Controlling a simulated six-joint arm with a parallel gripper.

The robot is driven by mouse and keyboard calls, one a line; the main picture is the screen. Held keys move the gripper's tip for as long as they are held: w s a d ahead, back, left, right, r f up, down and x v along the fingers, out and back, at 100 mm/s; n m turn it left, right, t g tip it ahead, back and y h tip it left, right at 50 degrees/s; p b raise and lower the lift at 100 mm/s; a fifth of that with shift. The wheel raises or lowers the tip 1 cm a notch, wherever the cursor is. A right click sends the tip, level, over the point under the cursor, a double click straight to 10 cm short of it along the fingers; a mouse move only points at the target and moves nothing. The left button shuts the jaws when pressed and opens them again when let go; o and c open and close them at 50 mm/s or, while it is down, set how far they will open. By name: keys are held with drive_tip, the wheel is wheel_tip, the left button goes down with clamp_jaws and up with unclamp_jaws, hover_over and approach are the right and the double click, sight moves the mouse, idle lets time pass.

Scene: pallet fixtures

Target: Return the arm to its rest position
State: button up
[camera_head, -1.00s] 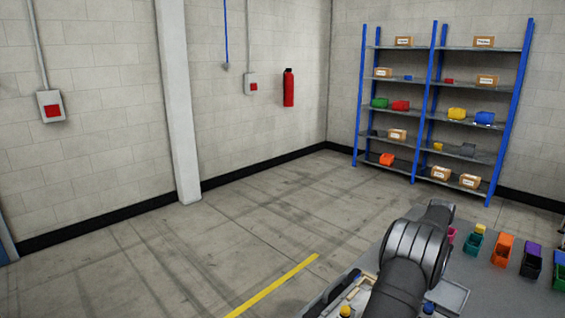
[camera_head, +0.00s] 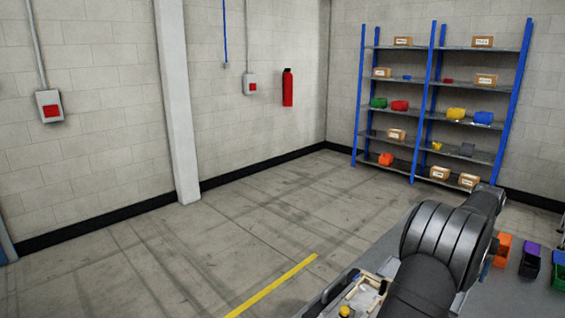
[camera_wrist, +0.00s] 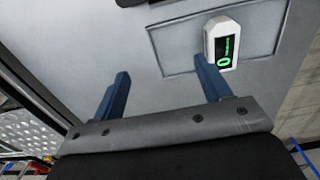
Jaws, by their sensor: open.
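My arm (camera_head: 440,250) reaches over the grey table (camera_head: 505,295) at the lower right of the head view. My gripper (camera_wrist: 161,68) shows in the wrist view with its two blue fingers spread apart and nothing between them. Its right fingertip overlaps the lower edge of a white device with a green display (camera_wrist: 223,44) in the picture. I cannot tell the distance between them.
An orange bin (camera_head: 503,251) and a purple-and-black bin (camera_head: 530,262) stand on the table's right side. A light-coloured fixture (camera_head: 362,295) sits near the table's left edge. A blue shelf rack (camera_head: 432,100) stands far back. The floor left of the table is clear.

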drive_tip(key=s+a, duration=0.8)
drive_tip(key=s, duration=0.3)
drive_tip(key=s+a+r, duration=0.1)
drive_tip(key=s+a, duration=0.7)
drive_tip(key=s, duration=0.3)
drive_tip(key=shift+s+a+r, duration=0.25)
drive_tip(key=shift+s+r, duration=0.05)
drive_tip(key=shift+s, duration=0.05)
drive_tip(key=w+d+r, duration=0.1)
drive_tip(key=w+d, duration=0.9)
drive_tip(key=w, duration=0.1)
drive_tip(key=shift+w+d+r, duration=0.15)
drive_tip(key=shift+d+r, duration=0.1)
drive_tip(key=shift+d, duration=0.15)
